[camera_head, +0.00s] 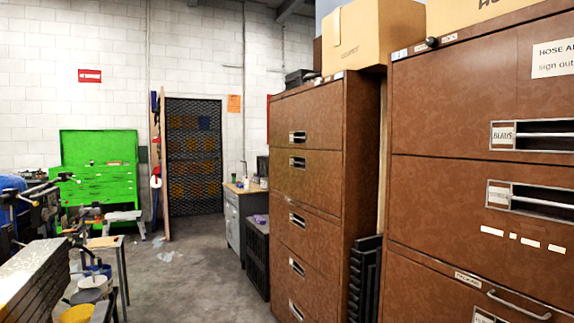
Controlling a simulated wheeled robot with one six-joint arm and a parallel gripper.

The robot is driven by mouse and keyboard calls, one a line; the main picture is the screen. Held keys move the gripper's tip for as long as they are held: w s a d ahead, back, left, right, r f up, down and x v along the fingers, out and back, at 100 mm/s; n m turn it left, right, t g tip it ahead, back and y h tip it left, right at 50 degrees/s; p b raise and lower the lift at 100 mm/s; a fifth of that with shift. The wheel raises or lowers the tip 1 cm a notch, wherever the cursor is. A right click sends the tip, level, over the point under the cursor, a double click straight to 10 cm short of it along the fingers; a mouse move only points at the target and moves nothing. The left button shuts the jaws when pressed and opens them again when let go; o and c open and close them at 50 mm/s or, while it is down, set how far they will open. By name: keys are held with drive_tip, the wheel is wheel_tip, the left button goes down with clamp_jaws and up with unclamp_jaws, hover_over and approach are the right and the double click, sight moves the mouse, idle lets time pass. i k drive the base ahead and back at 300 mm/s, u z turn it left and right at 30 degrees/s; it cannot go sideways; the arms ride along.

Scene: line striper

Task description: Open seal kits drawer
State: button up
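A brown filing cabinet (450,110) stands close on the right. Its upper drawer (440,130) has a recessed pull (545,135) and a small label (502,134). The drawer below (440,210) has another recessed pull (545,203) and label (499,195). A lower front (440,290) carries a bar handle (517,306). A second brown cabinet (310,170) stands further back with several drawers. All visible drawers look shut. The small labels are too small to read surely, so I cannot tell which drawer is for seal kits. My gripper is not in view.
Cardboard boxes (372,35) sit on top of the cabinets. Black folded items (364,280) stand between the cabinets. A cluttered bench with buckets (78,313) is at left. A green tool chest (97,175) is at the back. The grey floor (185,280) between is mostly clear.

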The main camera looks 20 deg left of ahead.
sight(313, 178)
drive_tip(key=u, duration=0.55)
drive_tip(key=i, duration=2.1)
drive_tip(key=u, duration=0.85)
drive_tip(key=i, duration=1.35)
drive_tip(key=u, duration=0.2)
